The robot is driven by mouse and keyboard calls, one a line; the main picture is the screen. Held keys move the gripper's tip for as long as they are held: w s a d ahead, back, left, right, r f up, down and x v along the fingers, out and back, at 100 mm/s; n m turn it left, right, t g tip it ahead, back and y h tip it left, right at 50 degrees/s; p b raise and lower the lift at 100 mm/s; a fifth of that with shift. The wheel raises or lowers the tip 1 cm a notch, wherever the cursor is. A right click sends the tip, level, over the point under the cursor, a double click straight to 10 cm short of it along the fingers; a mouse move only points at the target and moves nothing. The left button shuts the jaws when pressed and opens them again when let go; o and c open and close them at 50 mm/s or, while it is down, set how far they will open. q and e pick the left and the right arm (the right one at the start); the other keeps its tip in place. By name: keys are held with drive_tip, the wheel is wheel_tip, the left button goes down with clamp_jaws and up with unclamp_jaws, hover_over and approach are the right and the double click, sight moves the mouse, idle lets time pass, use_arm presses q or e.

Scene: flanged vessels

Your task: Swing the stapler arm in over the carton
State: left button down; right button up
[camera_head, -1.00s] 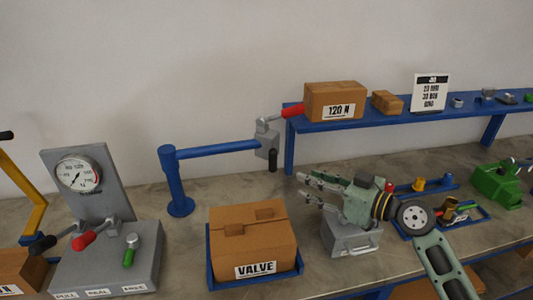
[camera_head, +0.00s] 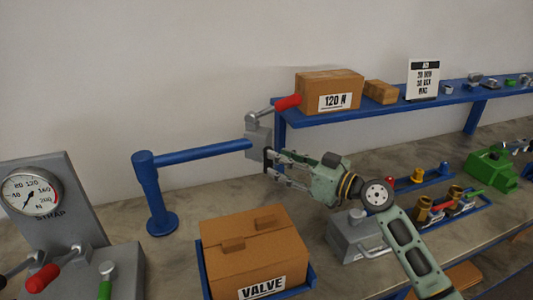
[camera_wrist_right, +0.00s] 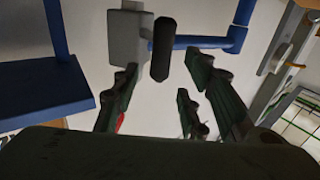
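The stapler arm (camera_head: 200,153) is a blue bar on a blue post, left of centre in the head view. Its grey head (camera_head: 257,142) carries a red lever (camera_head: 287,102) and a black grip hanging below, clearest in the wrist view (camera_wrist_right: 162,48). The head is behind and above the carton (camera_head: 255,252), a brown box labelled VALVE in a blue tray (camera_head: 309,276). My right gripper (camera_head: 268,166) is open, its fingertips at the black grip. In the wrist view the grip shows between the spread fingers; contact cannot be told. My left gripper is out of view.
A blue shelf (camera_head: 400,112) with a 120 N box (camera_head: 329,91) stands right of the stapler head. A gauge stand (camera_head: 65,215) is at the left. A grey metal case (camera_head: 358,236) sits below my right gripper. The bench between post and carton is clear.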

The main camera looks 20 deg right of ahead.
drive_tip(key=p+x, duration=0.1)
drive_tip(key=x, duration=0.4)
drive_tip(key=shift+w, duration=0.1)
clamp_jaws()
idle(0.5)
